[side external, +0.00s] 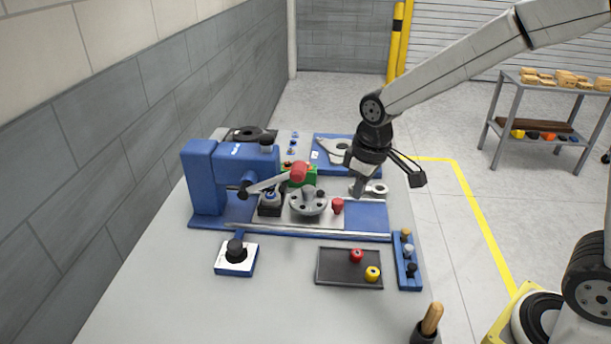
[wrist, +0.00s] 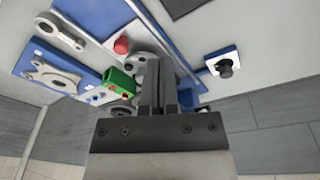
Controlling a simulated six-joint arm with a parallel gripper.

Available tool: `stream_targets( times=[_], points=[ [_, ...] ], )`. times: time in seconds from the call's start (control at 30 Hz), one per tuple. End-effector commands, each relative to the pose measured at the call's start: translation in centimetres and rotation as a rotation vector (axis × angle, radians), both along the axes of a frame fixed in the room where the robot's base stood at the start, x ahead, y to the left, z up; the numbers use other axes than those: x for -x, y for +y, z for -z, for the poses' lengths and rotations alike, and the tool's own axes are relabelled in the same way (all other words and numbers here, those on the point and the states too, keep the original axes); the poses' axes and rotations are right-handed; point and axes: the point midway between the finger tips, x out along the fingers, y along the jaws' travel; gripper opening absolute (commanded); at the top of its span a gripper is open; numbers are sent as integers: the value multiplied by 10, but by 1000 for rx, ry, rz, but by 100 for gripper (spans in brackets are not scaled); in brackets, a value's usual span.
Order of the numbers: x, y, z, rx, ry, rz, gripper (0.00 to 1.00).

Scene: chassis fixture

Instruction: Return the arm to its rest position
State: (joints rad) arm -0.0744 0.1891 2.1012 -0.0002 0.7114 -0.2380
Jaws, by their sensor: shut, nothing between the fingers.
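My gripper (side external: 359,187) points down above the right part of the blue chassis fixture (side external: 210,178) in the side external view. Its fingers are together with nothing between them. In the wrist view my gripper (wrist: 158,62) shows with both fingers side by side, in front of part of the fixture. A red knob (side external: 337,206) stands on the fixture plate left of and below the fingertips; it also shows in the wrist view (wrist: 121,46). A grey round flanged part (side external: 308,202) sits on the plate beside a green block (side external: 299,176). I cannot tell whether the fingertips touch anything.
A dark tray (side external: 335,278) holds a red and a yellow knob. A blue strip (side external: 412,277) with several knobs lies right of it. A black knob on a base (side external: 236,258) stands at front left. A shelf cart (side external: 548,120) stands at right. The table's front is mostly bare.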

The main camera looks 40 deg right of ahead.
Motion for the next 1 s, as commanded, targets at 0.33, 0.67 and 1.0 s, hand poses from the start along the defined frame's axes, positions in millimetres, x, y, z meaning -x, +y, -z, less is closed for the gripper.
stream_targets(
  times=[0.33,0.67,1.0],
  points=[
    [75,-23,38,-32,-63,220,0],
    [107,-29,52,-47,-90,309,0],
    [107,-29,53,-47,-90,309,0]
  ],
)
